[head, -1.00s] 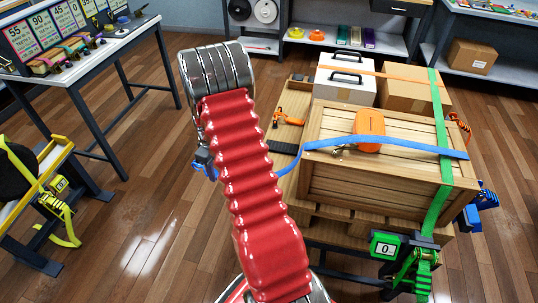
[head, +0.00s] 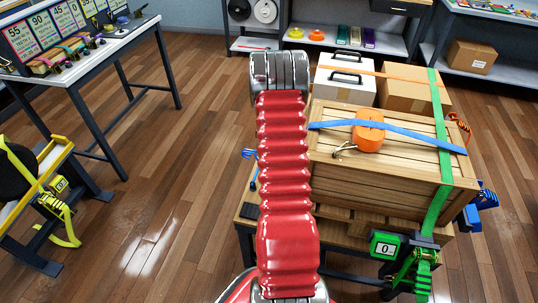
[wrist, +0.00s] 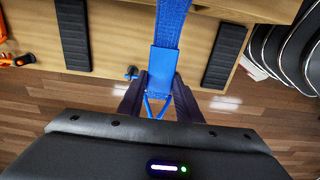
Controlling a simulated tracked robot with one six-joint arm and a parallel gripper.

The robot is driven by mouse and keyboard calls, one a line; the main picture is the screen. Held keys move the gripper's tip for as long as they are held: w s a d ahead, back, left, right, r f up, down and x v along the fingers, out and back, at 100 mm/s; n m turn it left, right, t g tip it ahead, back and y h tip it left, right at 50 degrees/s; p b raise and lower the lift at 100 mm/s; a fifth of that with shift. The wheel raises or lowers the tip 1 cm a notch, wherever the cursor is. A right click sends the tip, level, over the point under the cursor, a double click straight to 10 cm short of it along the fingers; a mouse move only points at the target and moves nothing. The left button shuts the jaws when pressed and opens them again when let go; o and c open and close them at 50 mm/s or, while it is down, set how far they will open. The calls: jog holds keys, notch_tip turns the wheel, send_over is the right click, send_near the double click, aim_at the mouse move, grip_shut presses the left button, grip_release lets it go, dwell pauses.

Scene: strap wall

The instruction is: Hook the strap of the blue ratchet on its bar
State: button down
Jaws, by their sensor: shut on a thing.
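The blue strap (head: 420,137) lies across the top of the wooden crate (head: 385,190), and its left part runs behind my arm. In the wrist view the strap (wrist: 172,22) comes down to a blue end fitting with a wire hook (wrist: 157,104). My gripper (wrist: 159,100) is shut on this end, beside the wooden bench edge. The blue ratchet (head: 487,198) is at the crate's right side. I cannot make out the bar clearly. In the head view my arm hides most of the gripper.
An orange block (head: 369,131) with a metal hook sits on the crate along the strap. A green strap (head: 439,130) runs to a green ratchet (head: 418,263). Dark pads (wrist: 226,55) lie on the bench. Floor left of the bench is clear.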

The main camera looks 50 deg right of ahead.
jog(key=shift+f, duration=0.1)
jog(key=shift+f, duration=5.95)
jog(key=shift+s+d+f, duration=0.1)
jog(key=shift+s+d, duration=0.2)
jog(key=shift+s, duration=0.4)
jog(key=shift+s+d+f, duration=0.1)
jog(key=shift+s+d, duration=0.2)
jog(key=shift+s, duration=0.35)
jog(key=shift+s+d+f, duration=0.1)
jog(key=shift+s, duration=0.15)
jog(key=c, duration=1.2)
grip_release()
